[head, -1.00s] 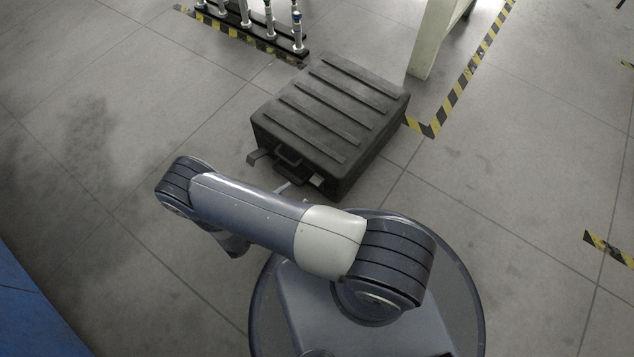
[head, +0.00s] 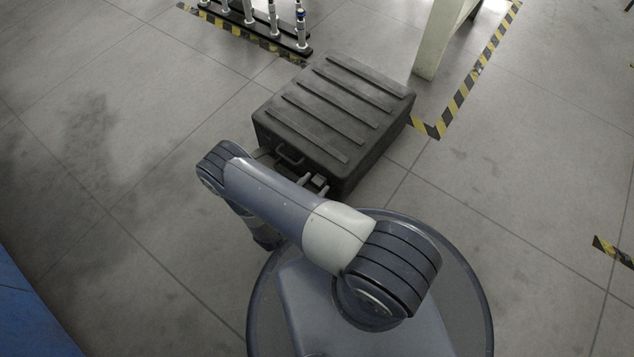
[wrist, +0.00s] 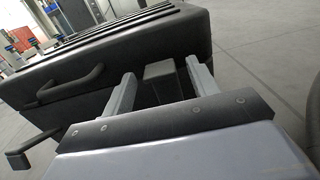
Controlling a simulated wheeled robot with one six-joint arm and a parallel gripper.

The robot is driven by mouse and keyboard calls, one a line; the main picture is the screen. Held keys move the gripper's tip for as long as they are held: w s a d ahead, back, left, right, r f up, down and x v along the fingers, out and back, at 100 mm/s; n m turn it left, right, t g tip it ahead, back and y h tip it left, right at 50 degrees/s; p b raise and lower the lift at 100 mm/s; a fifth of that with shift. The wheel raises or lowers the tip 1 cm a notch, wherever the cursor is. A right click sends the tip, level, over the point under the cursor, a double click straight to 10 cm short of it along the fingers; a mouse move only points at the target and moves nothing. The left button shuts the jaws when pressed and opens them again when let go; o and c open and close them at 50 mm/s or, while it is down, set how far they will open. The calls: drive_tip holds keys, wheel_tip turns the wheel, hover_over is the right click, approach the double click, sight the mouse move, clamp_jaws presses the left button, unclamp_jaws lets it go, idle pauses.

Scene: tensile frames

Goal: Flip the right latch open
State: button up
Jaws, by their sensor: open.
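A dark ribbed case (head: 345,95) lies on the floor ahead of my base; it also shows in the wrist view (wrist: 120,52). Its carry handle (wrist: 72,87) is at the middle of the front face. The left latch (wrist: 32,150) sticks out from the front. The right latch (wrist: 160,72) is a grey block against the front face, and its lower part is hidden. My gripper (wrist: 162,85) is open, with one finger on each side of the right latch in the wrist view. I cannot tell whether either finger touches it. In the head view my arm partly hides the gripper.
A rack of upright cylinders (head: 262,22) stands behind the case at the upper left. A pale post (head: 437,40) and yellow-black floor tape (head: 455,105) are behind it to the right. A blue surface (head: 30,315) is at the lower left. Floor on both sides is clear.

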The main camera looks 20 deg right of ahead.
drive_tip(key=shift+x, duration=1.05)
drive_tip(key=shift+c, duration=0.2)
clamp_jaws()
